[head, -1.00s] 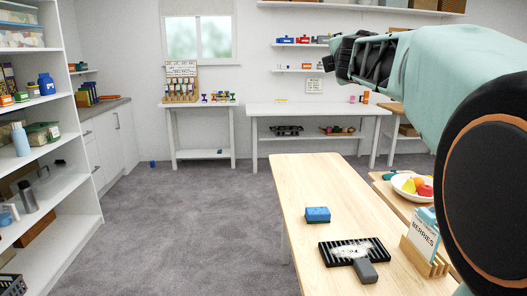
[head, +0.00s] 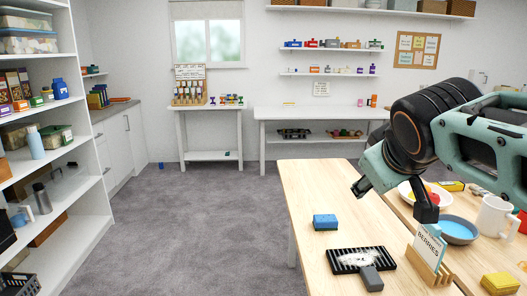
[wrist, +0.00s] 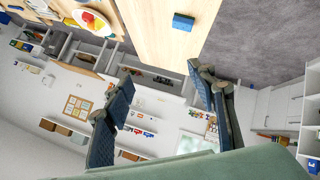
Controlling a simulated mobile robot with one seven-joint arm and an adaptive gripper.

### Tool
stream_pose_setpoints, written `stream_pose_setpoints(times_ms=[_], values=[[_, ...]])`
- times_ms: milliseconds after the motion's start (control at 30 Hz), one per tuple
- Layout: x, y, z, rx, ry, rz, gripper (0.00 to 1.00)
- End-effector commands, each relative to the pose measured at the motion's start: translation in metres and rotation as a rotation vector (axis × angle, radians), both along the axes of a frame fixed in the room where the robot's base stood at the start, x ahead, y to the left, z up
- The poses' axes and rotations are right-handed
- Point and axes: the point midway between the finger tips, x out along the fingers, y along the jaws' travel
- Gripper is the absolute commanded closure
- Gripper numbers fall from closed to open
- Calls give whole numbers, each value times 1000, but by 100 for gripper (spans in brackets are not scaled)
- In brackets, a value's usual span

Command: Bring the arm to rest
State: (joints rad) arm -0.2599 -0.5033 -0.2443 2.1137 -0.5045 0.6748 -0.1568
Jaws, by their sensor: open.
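My gripper (head: 394,201) is open and empty, held in the air over the right side of the wooden table (head: 306,188). In the head view its fingers point down, with the white fruit bowl (head: 407,199) partly behind them. In the wrist view the two fingers of my gripper (wrist: 158,78) stand wide apart with nothing between them. My arm is bent and comes in from the right edge of the head view.
On the table are a blue sponge (head: 325,222), a black grill plate (head: 347,259), a wooden holder with a berries card (head: 429,250), a blue-filled bowl (head: 457,230), a white mug (head: 494,217) and a yellow sponge (head: 499,284). Shelves (head: 57,104) stand left; open floor (head: 215,225) lies between.

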Motion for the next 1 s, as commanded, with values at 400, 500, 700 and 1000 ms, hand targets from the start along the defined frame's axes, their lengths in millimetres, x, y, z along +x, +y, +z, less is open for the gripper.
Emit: stream_pose_setpoints(times_ms=[400, 500, 700, 1000], values=[[-164, 86, -115, 475, 340, -267, 48], [-163, 85, -93, 471, 340, -263, 48], [-163, 85, -45, 470, 340, -261, 48], [-162, 85, -5, 469, 339, -261, 48]])
